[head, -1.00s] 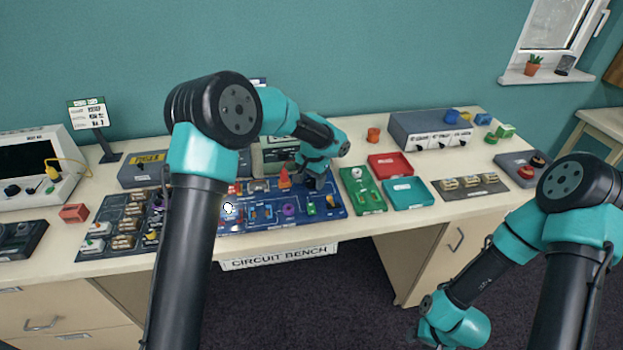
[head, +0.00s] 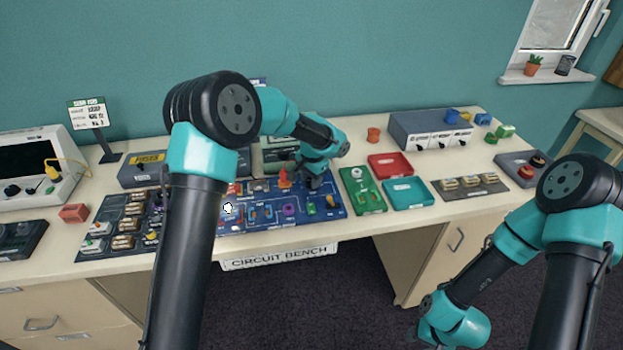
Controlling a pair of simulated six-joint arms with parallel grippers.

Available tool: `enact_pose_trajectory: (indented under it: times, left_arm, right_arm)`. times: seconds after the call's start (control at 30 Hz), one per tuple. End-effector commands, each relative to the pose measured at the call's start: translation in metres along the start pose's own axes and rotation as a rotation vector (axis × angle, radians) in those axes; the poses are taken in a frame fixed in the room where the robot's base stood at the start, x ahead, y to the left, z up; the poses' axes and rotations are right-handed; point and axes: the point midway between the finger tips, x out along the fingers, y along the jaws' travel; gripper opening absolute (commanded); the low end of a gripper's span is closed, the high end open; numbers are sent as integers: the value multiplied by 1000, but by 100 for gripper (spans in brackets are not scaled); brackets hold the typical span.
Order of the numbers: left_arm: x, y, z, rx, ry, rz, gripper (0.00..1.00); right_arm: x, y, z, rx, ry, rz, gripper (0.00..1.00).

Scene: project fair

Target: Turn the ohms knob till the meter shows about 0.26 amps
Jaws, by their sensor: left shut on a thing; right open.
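The blue circuit board (head: 335,212) lies on the bench with small coloured parts on it. My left gripper (head: 311,184) reaches down at the board's back right part. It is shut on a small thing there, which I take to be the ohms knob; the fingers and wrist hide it. A grey-green meter box (head: 277,155) stands behind the board. My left arm covers part of its face, and I cannot read a value. An orange part (head: 284,178) stands just left of my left gripper. My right arm hangs low at the right, and its fingers do not show.
A green tray (head: 372,203), a red tray (head: 402,160) and a teal tray (head: 424,198) sit right of the board. A grey box (head: 400,128) stands behind them. A dark parts panel (head: 110,240) lies to the left. Bare bench top shows along the front edge.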

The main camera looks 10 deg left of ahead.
Motion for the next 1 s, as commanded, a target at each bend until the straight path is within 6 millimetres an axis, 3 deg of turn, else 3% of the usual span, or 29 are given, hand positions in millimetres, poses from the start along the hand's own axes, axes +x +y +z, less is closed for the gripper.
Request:
enact_pose_trajectory:
  times: [0.43, 0.47, 0.7, 1.0]
  left_arm:
    - [0, 0, 0, 71, 2, 0, 11]
    - [0, 0, 0, 71, 2, 0, 38]
    - [0, 0, 0, 70, 3, 0, 60]
    - [-2, 0, 0, 69, 4, 0, 60]
  right_arm:
    - [0, 0, 0, 0, 0, 0, 43]
    - [0, 0, 0, 0, 0, 0, 43]
    - [0, 0, 0, 0, 0, 0, 43]
    - [0, 0, 0, 0, 0, 0, 43]
